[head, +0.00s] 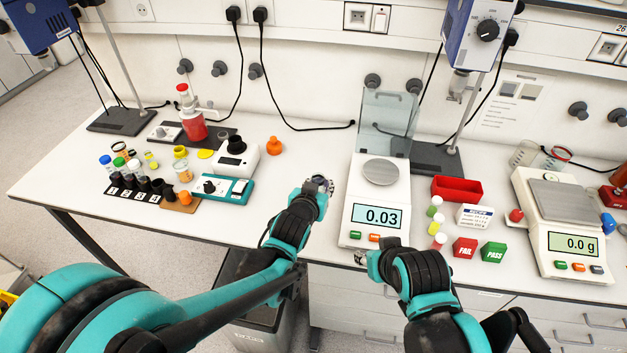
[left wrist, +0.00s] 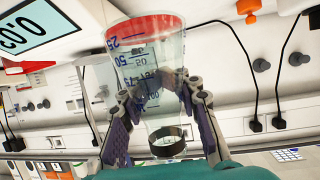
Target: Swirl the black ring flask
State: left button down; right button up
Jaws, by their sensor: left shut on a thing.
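The black ring flask (left wrist: 148,62) is a clear graduated vessel with blue marks, a black ring (left wrist: 168,134) near its narrow end and a red layer at its wide end. The left wrist view is upside down, so the red end is low and the ring high. My left gripper (left wrist: 160,88) is shut on the flask's sides. In the head view my left gripper (head: 318,184) is over the bench, left of the middle balance; the flask is hard to make out there. My right gripper (head: 362,257) is at the bench's front edge, its fingers too small to read.
The middle balance (head: 378,196) reads 0.03, close right of my left gripper. A teal-based device (head: 222,188), vial rack (head: 137,190) and orange piece (head: 274,145) are to the left. Red tray (head: 457,189), FAIL and PASS blocks and a second balance (head: 560,243) are to the right.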

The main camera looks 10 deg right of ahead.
pick_arm(q)
notch_tip(320, 180, up, 6)
jog(key=s+d+p, duration=0.1)
jog(key=p, duration=0.3)
dwell(0.3)
jog(key=shift+d, duration=0.1)
